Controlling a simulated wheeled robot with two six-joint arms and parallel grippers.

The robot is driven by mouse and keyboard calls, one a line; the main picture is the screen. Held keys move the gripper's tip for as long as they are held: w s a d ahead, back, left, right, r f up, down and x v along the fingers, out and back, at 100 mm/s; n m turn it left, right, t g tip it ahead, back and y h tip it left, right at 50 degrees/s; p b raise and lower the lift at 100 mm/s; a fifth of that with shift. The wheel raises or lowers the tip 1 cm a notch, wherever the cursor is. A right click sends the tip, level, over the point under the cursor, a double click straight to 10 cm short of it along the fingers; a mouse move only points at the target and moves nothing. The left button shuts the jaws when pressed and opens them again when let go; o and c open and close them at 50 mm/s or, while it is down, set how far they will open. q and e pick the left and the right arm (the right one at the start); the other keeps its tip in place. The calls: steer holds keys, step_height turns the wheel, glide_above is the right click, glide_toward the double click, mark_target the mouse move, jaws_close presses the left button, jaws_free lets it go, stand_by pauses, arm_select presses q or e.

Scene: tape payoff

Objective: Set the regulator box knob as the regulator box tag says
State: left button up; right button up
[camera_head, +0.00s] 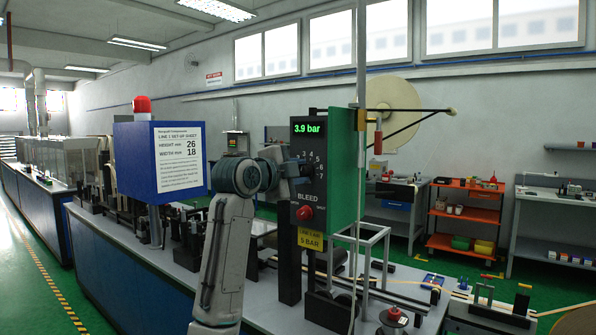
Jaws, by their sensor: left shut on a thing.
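The regulator box (320,205) is a dark upright panel with a green side, right of the picture's middle. Its green display (308,128) reads 3.9 bar. Below it is a dial scale (319,165) with numbers up to 7. The yellow regulator box tag (310,239) reads LINE 1 AIR, 5 BAR. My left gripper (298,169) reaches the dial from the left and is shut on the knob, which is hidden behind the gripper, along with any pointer. My right gripper is not in view.
A red button (305,212) marked BLEED sits just below my left gripper. A blue box with a white set-up sheet (179,156) and red lamp stands left of my arm. Thin posts and a tape reel (392,108) stand to the right.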

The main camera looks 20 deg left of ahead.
arm_select(q)
steer(key=m, duration=0.5)
steer(key=shift+f+m+t+y, duration=0.1)
steer(key=shift+m+t+y, duration=0.2)
stand_by(0.4)
steer(key=o, duration=1)
steer(key=shift+b+v, duration=1.55)
steer(key=shift+v, duration=3.85)
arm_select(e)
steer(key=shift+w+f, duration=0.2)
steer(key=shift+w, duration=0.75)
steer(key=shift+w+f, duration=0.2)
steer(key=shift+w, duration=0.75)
